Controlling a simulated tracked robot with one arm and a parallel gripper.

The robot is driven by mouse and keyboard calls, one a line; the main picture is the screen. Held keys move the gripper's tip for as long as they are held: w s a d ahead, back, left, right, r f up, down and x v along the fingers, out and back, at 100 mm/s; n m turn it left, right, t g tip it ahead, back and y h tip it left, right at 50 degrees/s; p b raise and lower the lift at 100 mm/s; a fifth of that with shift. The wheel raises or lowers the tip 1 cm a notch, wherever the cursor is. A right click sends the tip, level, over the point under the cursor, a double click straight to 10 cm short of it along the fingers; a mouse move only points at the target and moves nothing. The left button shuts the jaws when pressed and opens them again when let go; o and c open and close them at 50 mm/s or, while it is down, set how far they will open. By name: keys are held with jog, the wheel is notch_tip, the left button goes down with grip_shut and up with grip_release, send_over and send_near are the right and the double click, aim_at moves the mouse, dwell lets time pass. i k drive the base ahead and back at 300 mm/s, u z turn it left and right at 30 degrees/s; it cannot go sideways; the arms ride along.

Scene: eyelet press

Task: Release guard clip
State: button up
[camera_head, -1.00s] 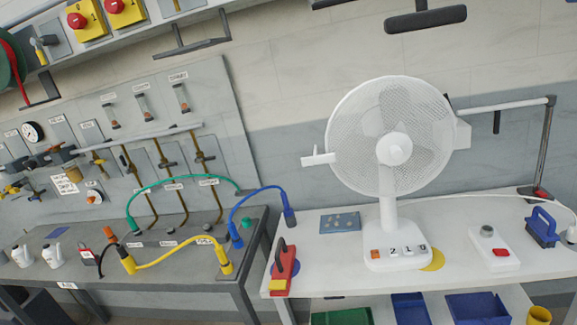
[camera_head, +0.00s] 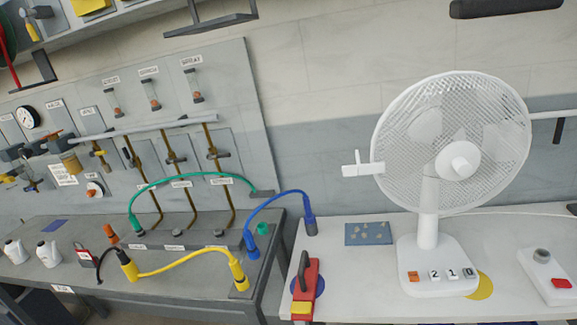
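A white desk fan (camera_head: 428,220) stands on the white table at the right, its round wire guard (camera_head: 420,130) facing me. A small white clip-like piece (camera_head: 362,168) with a short upright tab sticks out from the left rim of the guard. It appears to touch the rim; I cannot tell how it is fastened. The fan's base (camera_head: 437,265) has an orange button and white numbered buttons. My gripper is not in view.
A red tool with a dark handle (camera_head: 305,285) and a blue tray of small parts (camera_head: 368,234) lie left of the fan. A red-button box (camera_head: 549,276) is at right. The grey bench (camera_head: 200,285) carries green, blue and yellow hoses.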

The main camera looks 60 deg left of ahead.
aim_at(374, 168)
jog(key=u, duration=1.05)
jog(key=i, duration=1)
jog(key=z, duration=0.05)
jog(key=k, duration=1.25)
jog(key=z, duration=0.4)
jog(key=i, duration=0.85)
jog(key=u, duration=0.3)
